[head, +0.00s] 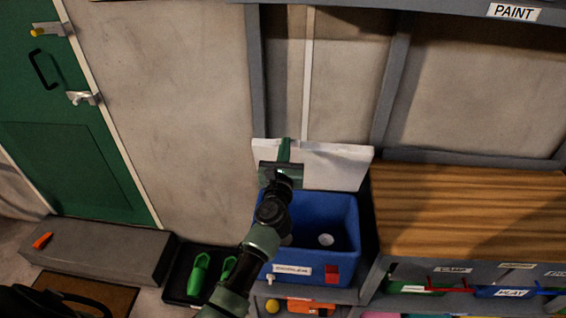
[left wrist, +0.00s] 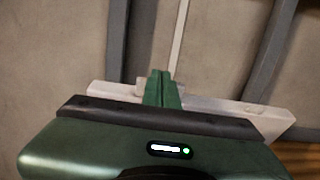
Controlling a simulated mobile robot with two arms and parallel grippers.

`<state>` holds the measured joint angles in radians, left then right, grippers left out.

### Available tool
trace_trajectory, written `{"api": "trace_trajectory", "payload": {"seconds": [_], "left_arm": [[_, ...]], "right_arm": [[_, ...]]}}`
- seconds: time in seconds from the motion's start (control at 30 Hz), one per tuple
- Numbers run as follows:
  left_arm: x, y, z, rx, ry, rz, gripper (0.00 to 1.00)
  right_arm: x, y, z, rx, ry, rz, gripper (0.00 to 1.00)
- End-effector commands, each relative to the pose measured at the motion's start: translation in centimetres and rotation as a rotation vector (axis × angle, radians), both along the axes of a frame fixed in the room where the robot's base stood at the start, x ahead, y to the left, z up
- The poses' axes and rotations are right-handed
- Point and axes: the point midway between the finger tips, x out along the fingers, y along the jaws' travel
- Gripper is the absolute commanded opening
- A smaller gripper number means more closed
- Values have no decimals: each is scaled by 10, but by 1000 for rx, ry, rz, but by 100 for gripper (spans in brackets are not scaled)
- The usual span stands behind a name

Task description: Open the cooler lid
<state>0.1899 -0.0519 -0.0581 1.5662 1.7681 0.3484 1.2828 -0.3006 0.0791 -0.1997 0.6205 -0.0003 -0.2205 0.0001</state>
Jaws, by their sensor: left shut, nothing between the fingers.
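The blue cooler (head: 347,215) stands on a low grey shelf with its front label facing me. Its white lid (head: 335,166) is raised at the back, standing roughly upright, and the inside of the cooler shows. A pale round thing (head: 326,240) lies inside. My left gripper (head: 284,150) is shut and empty, in front of the lid near its top edge, left of the middle. In the left wrist view the closed green fingers (left wrist: 162,88) overlap the lid (left wrist: 215,106); I cannot tell whether they touch it. My right gripper is not in view.
A wooden worktop (head: 470,210) stands right of the cooler, with labelled bins below. Grey shelf uprights (head: 392,75) and a wall are behind. A black tray (head: 185,278) with green shoes and a grey step (head: 95,248) lie to the left, near a green door (head: 60,130).

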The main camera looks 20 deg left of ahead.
Motion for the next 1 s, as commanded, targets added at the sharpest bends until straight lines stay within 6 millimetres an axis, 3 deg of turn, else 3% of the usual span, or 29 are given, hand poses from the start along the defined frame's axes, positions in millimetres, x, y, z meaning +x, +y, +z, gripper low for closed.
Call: {"api": "trace_trajectory", "payload": {"seconds": [0.2,0.4,1.0], "left_arm": [[38,10,12,-2,-1,-1,0],[57,16,15,-2,-1,0,0],[66,18,18,-2,0,-1,0]], "right_arm": [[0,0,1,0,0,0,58],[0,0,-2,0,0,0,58],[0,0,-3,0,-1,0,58]]}}
